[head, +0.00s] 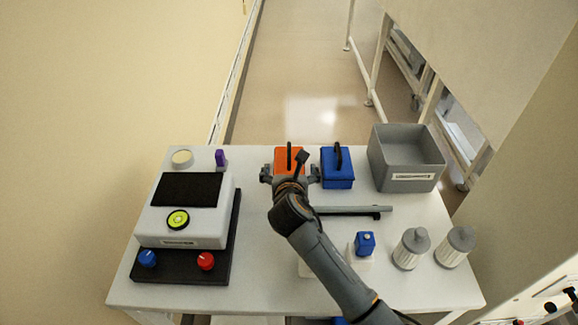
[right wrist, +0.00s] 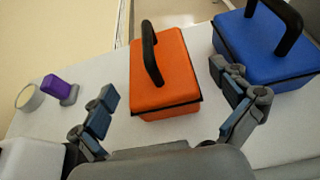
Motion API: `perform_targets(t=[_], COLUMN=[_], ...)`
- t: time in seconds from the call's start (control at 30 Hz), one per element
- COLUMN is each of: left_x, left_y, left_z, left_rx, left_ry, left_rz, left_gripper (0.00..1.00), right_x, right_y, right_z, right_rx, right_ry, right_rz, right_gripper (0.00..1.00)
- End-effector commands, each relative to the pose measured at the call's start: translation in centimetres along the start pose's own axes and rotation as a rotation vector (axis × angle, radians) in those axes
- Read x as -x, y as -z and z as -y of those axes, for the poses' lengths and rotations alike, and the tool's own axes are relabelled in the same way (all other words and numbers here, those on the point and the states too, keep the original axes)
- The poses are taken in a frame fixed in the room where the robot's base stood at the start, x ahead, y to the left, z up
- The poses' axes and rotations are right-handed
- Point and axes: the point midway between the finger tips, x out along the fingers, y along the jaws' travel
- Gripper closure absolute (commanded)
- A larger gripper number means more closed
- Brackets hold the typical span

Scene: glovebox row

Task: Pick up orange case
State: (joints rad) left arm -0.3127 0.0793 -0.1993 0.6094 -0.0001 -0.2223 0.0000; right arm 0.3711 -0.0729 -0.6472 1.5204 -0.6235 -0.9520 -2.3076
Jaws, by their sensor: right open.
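The orange case (head: 283,156) stands at the back middle of the white table, with a black handle on its top. It also shows in the right wrist view (right wrist: 165,80), upright between and just beyond my fingers. My right gripper (head: 290,175) is open in front of the case. In the right wrist view my right gripper (right wrist: 170,108) has its two fingers spread, one to each side of the case, and nothing is held. The arm hides the lower front of the case in the head view. My left gripper is not in view.
A blue case (head: 338,170) stands close to the right of the orange one, near my right finger. A grey bin (head: 408,180) is at the back right. A white device (head: 185,225) stands at left. A purple object (head: 221,158) is at the back left. A grey bar (head: 350,210) lies mid-table.

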Motion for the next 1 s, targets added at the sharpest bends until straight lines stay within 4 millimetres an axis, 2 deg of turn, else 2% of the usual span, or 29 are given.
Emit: perform_targets(t=[0.03, 0.1, 0.2, 0.43, 0.73, 0.77, 1.0], left_x=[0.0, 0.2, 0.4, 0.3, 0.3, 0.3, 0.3], left_y=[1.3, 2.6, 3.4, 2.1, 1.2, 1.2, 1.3], left_z=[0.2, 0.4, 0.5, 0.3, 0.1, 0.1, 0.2], left_rx=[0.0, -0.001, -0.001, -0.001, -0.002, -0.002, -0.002], left_ry=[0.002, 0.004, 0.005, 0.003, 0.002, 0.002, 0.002], left_rz=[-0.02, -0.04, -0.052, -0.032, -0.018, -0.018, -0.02], left_gripper=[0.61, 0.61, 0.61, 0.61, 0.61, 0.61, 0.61], right_x=[-0.3, -0.8, -2.1, -4.9, -5.3, -5.3, -5.3], right_y=[-0.1, -0.2, -0.2, -0.2, -0.2, -0.2, -0.2], right_z=[0.0, -0.1, -0.2, -0.3, -0.3, -0.3, -0.3], right_rx=[-0.001, -0.002, -0.002, -0.001, -0.001, -0.001, -0.001], right_ry=[0.0, 0.0, 0.0, 0.0, 0.0, 0.0, 0.0], right_rz=[-0.001, 0.0, -0.001, -0.001, -0.001, 0.0, -0.001], right_gripper=[0.0, 0.0, 0.0, 0.0, 0.0, 0.02, 0.51])
